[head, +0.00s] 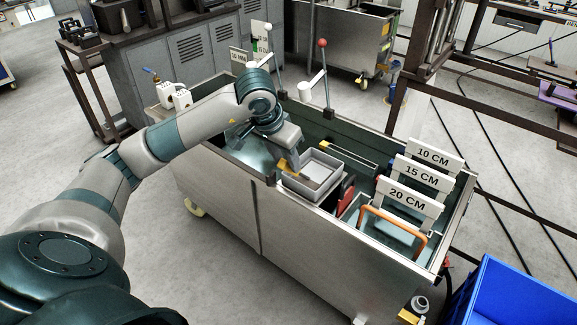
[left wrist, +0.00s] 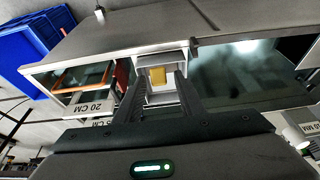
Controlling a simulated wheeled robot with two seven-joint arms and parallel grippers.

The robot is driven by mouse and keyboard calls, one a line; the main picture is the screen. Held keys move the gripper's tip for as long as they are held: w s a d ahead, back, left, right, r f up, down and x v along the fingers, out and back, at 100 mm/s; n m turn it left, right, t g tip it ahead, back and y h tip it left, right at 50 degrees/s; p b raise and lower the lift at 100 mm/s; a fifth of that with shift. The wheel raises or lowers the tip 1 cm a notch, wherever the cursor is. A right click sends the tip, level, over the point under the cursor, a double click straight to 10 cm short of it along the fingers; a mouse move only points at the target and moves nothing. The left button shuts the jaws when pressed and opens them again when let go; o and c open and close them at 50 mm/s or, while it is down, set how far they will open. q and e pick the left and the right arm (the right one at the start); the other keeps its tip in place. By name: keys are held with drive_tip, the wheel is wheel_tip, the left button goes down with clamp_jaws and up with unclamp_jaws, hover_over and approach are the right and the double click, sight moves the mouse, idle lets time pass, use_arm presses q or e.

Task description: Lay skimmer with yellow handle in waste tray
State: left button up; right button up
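The waste tray, a light grey box (head: 324,163), sits over the tank near its middle; its rim also shows in the left wrist view (left wrist: 143,62). A yellow handle piece (head: 288,168) shows at the tray's left end, just below my left gripper (head: 290,160). In the left wrist view the yellow piece (left wrist: 158,76) lies between my left gripper's fingers (left wrist: 160,82), within the tray's outline. The fingers are spread, with gaps on both sides of the yellow. The rest of the skimmer is hidden. My right gripper is not in view.
Signs reading 10 CM (head: 433,156), 15 CM (head: 422,176) and 20 CM (head: 412,200) stand at the right of the tank, beside an orange frame (head: 423,245). A yellow-ended bar (head: 350,156) lies behind the tray. A red-knobbed lever (head: 324,75) rises at the back. A blue bin (head: 515,295) stands lower right.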

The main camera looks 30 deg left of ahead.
use_arm(q)
drive_tip(key=v, duration=0.7)
drive_tip(key=shift+s+r, duration=0.2)
drive_tip(key=shift+r, duration=0.3)
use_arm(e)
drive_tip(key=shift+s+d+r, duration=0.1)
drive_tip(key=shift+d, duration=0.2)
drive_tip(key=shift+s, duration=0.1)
